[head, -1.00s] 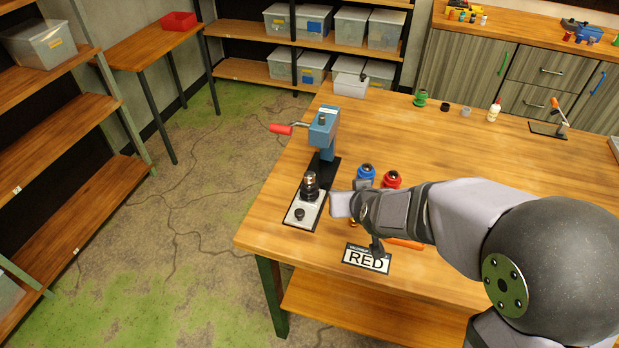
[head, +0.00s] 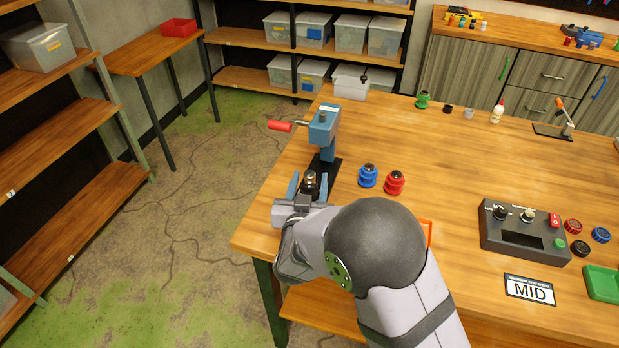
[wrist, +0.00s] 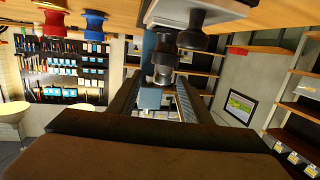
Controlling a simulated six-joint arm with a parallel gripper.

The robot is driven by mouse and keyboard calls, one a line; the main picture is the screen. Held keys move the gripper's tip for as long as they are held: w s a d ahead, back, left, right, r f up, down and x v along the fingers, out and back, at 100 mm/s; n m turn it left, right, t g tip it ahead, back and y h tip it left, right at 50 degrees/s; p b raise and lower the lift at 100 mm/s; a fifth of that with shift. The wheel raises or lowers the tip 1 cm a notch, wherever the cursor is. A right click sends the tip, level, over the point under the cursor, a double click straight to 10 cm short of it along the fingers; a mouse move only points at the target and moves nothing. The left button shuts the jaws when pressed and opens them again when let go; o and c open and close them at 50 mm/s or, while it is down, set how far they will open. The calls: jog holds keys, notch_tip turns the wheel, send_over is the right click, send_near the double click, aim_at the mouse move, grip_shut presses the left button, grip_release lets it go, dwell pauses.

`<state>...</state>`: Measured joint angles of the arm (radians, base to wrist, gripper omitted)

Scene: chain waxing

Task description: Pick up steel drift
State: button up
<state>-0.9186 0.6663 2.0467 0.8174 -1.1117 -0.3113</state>
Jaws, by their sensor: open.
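A dark cylindrical piece with a bright steel top (head: 311,179) stands upright at the foot of the blue press (head: 323,123). It may hold or be the steel drift; I cannot tell for sure. My gripper (head: 308,187) is open, with one finger on each side of this piece. In the wrist view, the dark piece (wrist: 163,62) shows between and beyond the tips of my gripper (wrist: 156,86), and contact is not clear. A black knob (wrist: 192,39) sits on the pale plate beside it. My arm hides most of that plate in the head view.
A blue spool (head: 368,176) and a red spool (head: 394,183) stand right of the press. The press's red handle (head: 279,126) sticks out left. A control box (head: 523,232) and a MID sign (head: 529,290) lie further right. The table's middle is clear.

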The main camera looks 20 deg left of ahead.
aim_at(310, 171)
jog(key=shift+a+p+x, duration=0.1)
jog(key=shift+p+x, duration=0.7)
jog(key=shift+x, duration=0.85)
jog(key=shift+a+p+x, duration=0.15)
jog(key=shift+p+x, duration=0.65)
jog(key=shift+x, duration=0.85)
jog(key=shift+r, duration=0.1)
jog(key=shift+c, duration=0.4)
jog(key=shift+r, duration=0.1)
grip_shut()
